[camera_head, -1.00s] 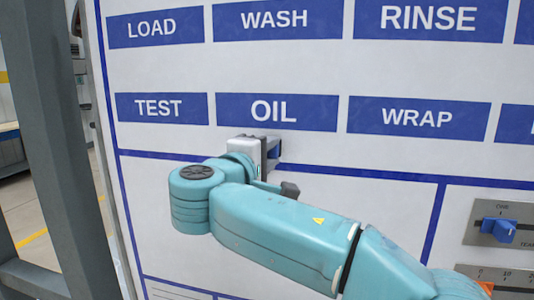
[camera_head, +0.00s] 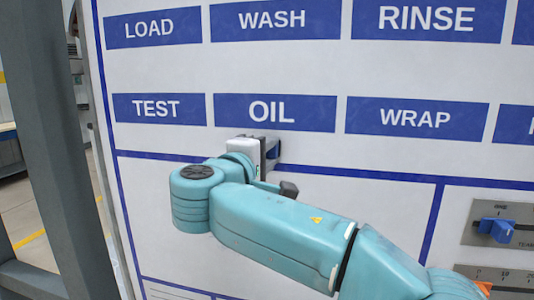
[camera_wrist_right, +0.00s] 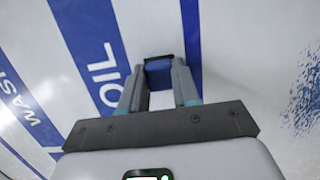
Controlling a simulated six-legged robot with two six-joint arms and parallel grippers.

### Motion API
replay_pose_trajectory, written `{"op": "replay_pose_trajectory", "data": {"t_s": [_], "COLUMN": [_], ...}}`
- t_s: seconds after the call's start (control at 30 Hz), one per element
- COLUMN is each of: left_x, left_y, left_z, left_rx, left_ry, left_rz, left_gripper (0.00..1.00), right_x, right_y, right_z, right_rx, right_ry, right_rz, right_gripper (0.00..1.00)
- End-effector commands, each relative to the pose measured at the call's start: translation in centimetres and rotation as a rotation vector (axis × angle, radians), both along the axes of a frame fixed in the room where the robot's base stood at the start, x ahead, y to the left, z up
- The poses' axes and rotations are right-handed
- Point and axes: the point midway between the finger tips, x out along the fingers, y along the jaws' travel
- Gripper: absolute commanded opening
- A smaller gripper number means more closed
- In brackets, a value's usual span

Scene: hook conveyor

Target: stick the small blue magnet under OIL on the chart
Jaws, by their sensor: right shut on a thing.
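The white chart (camera_head: 310,60) carries blue labels. The OIL label (camera_head: 274,113) is in the lower row, between TEST and WRAP. My right gripper (camera_head: 272,151) is just below the OIL label, close to the chart face. In the right wrist view its two fingers (camera_wrist_right: 158,85) are shut on the small blue magnet (camera_wrist_right: 158,72), which has a dark far edge. The OIL label (camera_wrist_right: 97,70) lies to the left of the fingers there. In the head view the gripper mostly hides the magnet. I cannot tell whether the magnet touches the chart. My left gripper is not in view.
A panel with a blue slider knob (camera_head: 497,230) is at the right. A grey post (camera_head: 45,150) stands at the left, in front of the chart's edge. A blue line (camera_head: 370,178) runs across the chart below the lower label row.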

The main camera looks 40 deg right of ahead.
Motion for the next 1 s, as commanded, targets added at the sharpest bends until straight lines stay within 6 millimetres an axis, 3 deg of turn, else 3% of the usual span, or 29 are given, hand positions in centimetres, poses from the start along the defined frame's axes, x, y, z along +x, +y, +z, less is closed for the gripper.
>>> {"op": "replay_pose_trajectory", "data": {"t_s": [0.1, 0.13, 0.2, 0.57, 0.77, 1.0], "left_x": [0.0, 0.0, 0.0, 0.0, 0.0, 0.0], "left_y": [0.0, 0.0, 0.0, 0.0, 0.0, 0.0], "left_z": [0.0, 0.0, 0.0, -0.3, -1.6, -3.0], "left_rx": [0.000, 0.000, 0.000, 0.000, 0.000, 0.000], "left_ry": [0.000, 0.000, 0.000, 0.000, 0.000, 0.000], "left_rz": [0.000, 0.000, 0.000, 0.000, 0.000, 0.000], "left_gripper": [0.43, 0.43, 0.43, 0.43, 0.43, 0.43], "right_x": [0.0, 0.0, 0.0, -0.2, -2.0, -5.2], "right_y": [0.0, 0.0, 0.0, 0.5, 3.9, 9.6], "right_z": [0.0, 0.0, 0.0, -0.1, -0.3, -0.2], "right_rx": [0.000, 0.000, 0.000, 0.000, 0.000, 0.000], "right_ry": [-0.001, 0.000, 0.000, -0.001, -0.002, -0.002], "right_rz": [0.001, 0.001, 0.001, 0.003, 0.007, 0.008], "right_gripper": [0.06, 0.41, 0.61, 0.61, 0.61, 0.61]}}
